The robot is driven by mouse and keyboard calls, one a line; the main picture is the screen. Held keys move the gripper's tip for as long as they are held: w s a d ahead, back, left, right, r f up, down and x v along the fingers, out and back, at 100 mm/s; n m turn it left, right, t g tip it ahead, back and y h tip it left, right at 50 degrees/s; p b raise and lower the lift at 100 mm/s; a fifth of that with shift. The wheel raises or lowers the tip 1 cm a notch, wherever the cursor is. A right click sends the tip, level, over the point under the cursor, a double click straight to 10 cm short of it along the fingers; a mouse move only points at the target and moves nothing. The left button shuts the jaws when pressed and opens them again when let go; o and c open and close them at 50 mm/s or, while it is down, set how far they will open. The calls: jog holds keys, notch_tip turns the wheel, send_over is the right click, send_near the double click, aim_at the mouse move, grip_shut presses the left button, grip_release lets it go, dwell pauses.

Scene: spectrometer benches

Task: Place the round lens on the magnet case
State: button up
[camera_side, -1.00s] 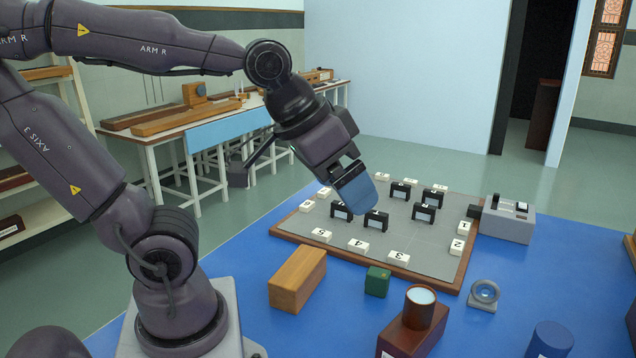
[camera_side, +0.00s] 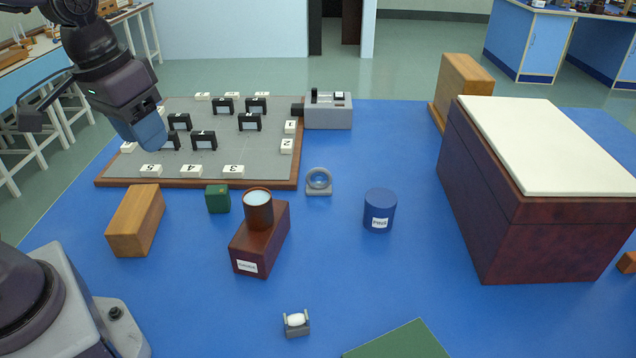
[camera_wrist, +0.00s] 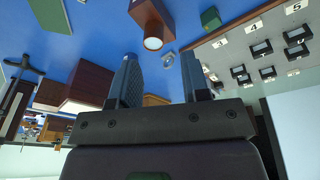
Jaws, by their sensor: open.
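The round lens (camera_side: 319,181) is a clear disc in a grey ring on a small grey foot, upright on the blue table in front of the board's right corner. It also seems to show small in the wrist view (camera_wrist: 168,57), between the fingers. A large dark red case (camera_side: 540,215) with a cream top stands at the right; I see no label on it, so I cannot tell if it is the magnet case. My gripper (camera_side: 150,136) is open over the numbered board's left side, well left of the lens. Its two blue fingers (camera_wrist: 161,68) are apart and empty.
The numbered grey board (camera_side: 225,165) carries several black holders. A wooden block (camera_side: 136,220), green cube (camera_side: 218,199), brown box (camera_side: 260,245) with an upright tube, and labelled blue cylinder (camera_side: 380,210) stand in front. A small grey holder (camera_side: 296,323) is nearest. Blue table is clear around the cylinder.

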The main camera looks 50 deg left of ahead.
jog(key=w+a+f+n+g+h, duration=0.25)
jog(key=w+f+n+h, duration=0.25)
jog(key=w+f+n, duration=0.35)
jog(key=n+t+h, duration=0.4)
jog(key=n+t, duration=0.4)
jog(key=n, duration=0.6)
send_near(319, 167)
jog(key=s+f, duration=0.1)
jog(key=s, duration=0.1)
jog(key=s+f, duration=0.1)
jog(key=s, duration=0.1)
jog(key=s+f, duration=0.1)
jog(key=s, duration=0.1)
jog(key=shift+f, duration=0.1)
jog(key=w+a+r+n+t, duration=0.2)
jog(key=w, duration=0.1)
jog(key=shift+n, duration=0.25)
jog(key=x, duration=1.3)
jog(key=shift+s+d+r, duration=0.1)
jog(key=shift+d+r, duration=0.1)
jog(key=shift+d, duration=0.1)
grip_shut()
